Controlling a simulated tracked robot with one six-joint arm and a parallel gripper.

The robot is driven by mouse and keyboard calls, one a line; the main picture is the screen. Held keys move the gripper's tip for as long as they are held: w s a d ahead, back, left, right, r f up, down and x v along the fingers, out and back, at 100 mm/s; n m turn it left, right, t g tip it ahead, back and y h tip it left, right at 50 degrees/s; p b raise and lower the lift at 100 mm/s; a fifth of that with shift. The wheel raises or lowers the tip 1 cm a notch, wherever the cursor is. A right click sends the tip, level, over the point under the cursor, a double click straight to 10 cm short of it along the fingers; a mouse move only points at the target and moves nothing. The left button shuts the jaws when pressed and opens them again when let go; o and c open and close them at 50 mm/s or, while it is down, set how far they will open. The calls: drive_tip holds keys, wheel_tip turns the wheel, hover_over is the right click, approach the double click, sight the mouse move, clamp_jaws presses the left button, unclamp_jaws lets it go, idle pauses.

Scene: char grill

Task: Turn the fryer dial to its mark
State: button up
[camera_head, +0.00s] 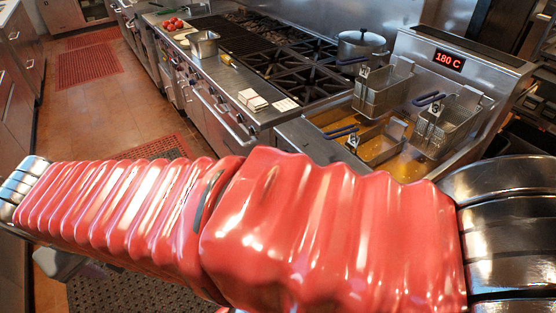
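The fryer (515,67) stands at the right, with a lit red display (448,61) reading 180 C on its upper back panel. Wire baskets (383,90) with dark blue handles and small numbered tags hang over its golden oil (410,170). My red ribbed arm crosses the whole foreground and hides the front of the fryer. The fryer dial and its mark cannot be seen. I cannot make out my gripper in this view.
A range with black grates (290,65) and front knobs adjoins the fryer. A pot (361,46) stands at its back.

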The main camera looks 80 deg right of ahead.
drive_tip(key=s+d+f+m+g+h, duration=0.1)
drive_tip(key=d+f+m+g+h, duration=0.2)
drive_tip(key=d, duration=0.6)
drive_tip(key=d+f+m+g+h, duration=0.1)
drive_tip(key=d+f+m+g, duration=0.25)
drive_tip(key=d+m, duration=0.45)
drive_tip(key=s+d+f+m+g+h, duration=0.1)
drive_tip(key=d+f+m+g+h, duration=0.2)
drive_tip(key=d, duration=0.8)
drive_tip(key=s+d+f+m+g+h, duration=0.2)
drive_tip(key=d+f+m, duration=0.1)
drive_tip(key=d+f, duration=0.4)
drive_tip(key=s+d+f+m+g+h, duration=0.2)
drive_tip(key=d+f, duration=0.5)
drive_tip(key=d, duration=0.4)
drive_tip(key=shift+s+d+m+g, duration=0.2)
drive_tip(key=shift+s+m+g, duration=0.4)
drive_tip(key=shift+s, duration=0.2)
drive_tip(key=x, duration=1.3)
drive_tip(key=shift+s+d, duration=0.2)
drive_tip(key=shift+d, duration=0.1)
drive_tip(key=shift+r, duration=0.1)
drive_tip(key=shift+c, duration=0.5)
